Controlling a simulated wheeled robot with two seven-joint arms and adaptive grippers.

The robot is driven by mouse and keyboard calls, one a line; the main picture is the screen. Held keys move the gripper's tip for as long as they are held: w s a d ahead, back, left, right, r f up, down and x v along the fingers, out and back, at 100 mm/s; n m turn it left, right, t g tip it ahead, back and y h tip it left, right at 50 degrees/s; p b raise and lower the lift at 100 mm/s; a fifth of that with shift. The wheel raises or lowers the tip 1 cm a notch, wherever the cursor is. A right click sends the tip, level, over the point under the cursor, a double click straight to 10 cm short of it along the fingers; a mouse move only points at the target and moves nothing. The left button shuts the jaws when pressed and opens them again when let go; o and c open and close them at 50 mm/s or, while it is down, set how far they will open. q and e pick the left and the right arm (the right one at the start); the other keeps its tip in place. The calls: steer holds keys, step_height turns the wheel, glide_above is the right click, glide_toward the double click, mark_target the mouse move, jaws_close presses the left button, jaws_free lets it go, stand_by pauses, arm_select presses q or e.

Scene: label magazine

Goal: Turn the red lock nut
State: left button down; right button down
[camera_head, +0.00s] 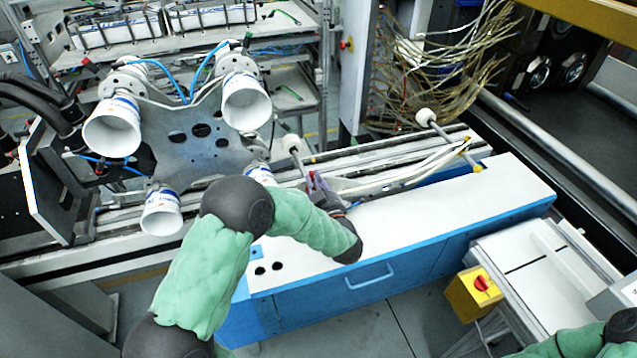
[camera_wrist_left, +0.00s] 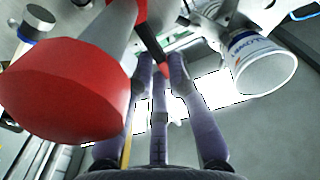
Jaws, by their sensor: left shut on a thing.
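My left gripper (camera_head: 320,187) is at the rail on the back edge of the white-topped cabinet. Its purple fingers (camera_wrist_left: 162,62) also show in the left wrist view. They are closed around a small part with a dark stem and a red tip (camera_wrist_left: 165,70), which I take as the red lock nut. Most of it is hidden between the fingers. A large red round knob (camera_wrist_left: 62,103) on a grey stem looms close to the camera at the left, apart from the fingertips. My right gripper is not in view.
A grey plate (camera_head: 200,150) carries several white cups; one cup (camera_wrist_left: 265,65) shows right of the fingers. White rollers (camera_head: 425,117) stand along the rail. A yellow box with a red switch (camera_head: 475,290) stands front right.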

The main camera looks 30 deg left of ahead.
arm_select(q)
steer(key=shift+s+a+n, duration=0.1)
steer(key=shift+s+n, duration=0.05)
steer(key=shift+n, duration=0.15)
steer(key=c, duration=1.2)
jaws_free()
steer(key=v, duration=1.2)
